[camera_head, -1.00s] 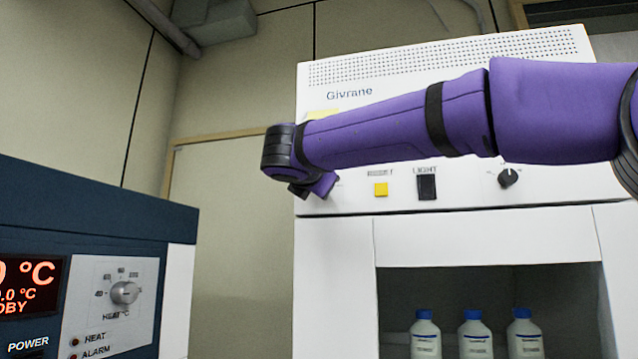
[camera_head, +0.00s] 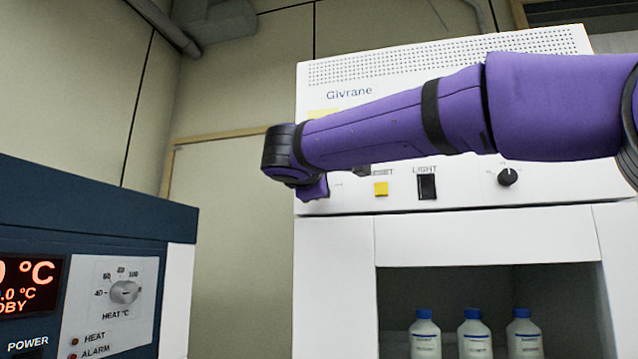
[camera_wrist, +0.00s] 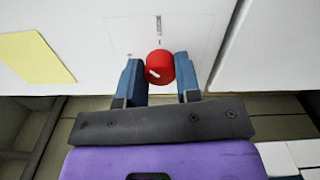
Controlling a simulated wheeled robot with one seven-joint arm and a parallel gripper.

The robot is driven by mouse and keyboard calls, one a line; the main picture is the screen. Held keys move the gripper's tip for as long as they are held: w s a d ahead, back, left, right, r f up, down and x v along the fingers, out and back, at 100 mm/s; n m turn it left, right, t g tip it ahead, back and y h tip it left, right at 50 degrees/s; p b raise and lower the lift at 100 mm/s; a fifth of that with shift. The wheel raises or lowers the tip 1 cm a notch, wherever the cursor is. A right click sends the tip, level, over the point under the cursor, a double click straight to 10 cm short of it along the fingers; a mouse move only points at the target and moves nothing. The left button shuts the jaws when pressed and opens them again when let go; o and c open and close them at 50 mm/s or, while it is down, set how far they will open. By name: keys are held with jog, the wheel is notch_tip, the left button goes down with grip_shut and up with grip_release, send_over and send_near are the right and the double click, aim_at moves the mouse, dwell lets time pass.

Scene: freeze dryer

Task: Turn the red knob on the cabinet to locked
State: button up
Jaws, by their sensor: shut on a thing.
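The red knob (camera_wrist: 160,66) is on the white cabinet front, in the middle of the wrist view. It has a short white mark on its face, towards the lower left in that view. My gripper (camera_wrist: 158,76) is shut on the knob, with one blue finger on each side. A small panel marking (camera_wrist: 158,25) shows beyond the knob, too small to read. In the head view the white cabinet (camera_head: 335,235) stands at the right; my arm crosses its control panel and hides the red knob and my fingers.
A yellow note (camera_wrist: 36,58) is stuck beside the knob. The cabinet panel has a yellow button (camera_head: 381,189), a black light switch (camera_head: 427,187) and a black dial (camera_head: 508,177). Several blue-capped bottles (camera_head: 475,335) stand inside. A blue heater unit (camera_head: 95,208) is at left.

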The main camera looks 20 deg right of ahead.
jog(key=shift+f+m, duration=0.15)
jog(key=shift+m, duration=4.05)
jog(key=o, duration=0.9)
jog(key=shift+s, duration=0.1)
jog(key=v, duration=1)
jog(key=shift+s+a, duration=0.25)
jog(key=shift+d, duration=0.1)
